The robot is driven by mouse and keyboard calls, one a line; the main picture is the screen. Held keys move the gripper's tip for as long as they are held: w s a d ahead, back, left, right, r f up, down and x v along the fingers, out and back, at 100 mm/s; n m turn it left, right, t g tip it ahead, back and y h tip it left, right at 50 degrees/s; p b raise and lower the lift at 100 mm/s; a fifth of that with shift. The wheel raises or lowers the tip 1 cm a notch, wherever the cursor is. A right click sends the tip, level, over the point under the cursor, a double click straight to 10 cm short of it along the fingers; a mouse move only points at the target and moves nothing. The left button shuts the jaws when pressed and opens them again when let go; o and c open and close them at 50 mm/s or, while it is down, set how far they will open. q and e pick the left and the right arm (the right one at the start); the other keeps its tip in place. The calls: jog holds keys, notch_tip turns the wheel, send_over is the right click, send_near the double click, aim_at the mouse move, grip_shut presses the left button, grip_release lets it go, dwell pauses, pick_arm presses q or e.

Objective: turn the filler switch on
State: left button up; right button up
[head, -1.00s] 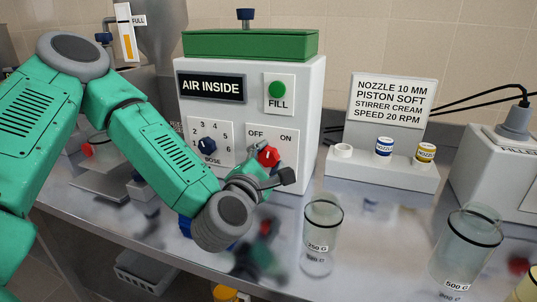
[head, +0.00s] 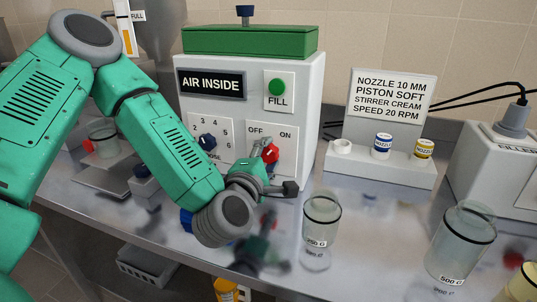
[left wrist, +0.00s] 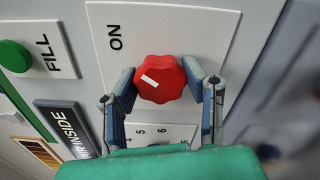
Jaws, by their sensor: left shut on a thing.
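The filler switch is a red knob (head: 271,153) on a white plate marked OFF and ON, on the front of the white filler machine (head: 307,110). In the left wrist view the knob (left wrist: 160,82) sits between the two fingers of my left gripper (left wrist: 168,85), which is shut on it. Its white mark lies on the side facing the FILL button, roughly between the two words. The word ON shows in the wrist view; OFF is hidden there. In the head view my left gripper (head: 272,162) covers the lower part of the switch plate. My right gripper is not in view.
A green FILL button (head: 277,88) is above the switch, and a blue dose knob (head: 208,142) is to its left. Clear beakers (head: 321,222) (head: 461,245) stand on the steel bench. A sign with a nozzle stand (head: 380,172) is at the right.

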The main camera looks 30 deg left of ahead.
pick_arm(q)
jog(key=shift+s+f, duration=0.1)
jog(key=shift+f, duration=0.2)
jog(key=o, duration=1.1)
jog(key=shift+c, duration=0.2)
jog(key=shift+o, duration=0.3)
jog(key=shift+r, duration=0.2)
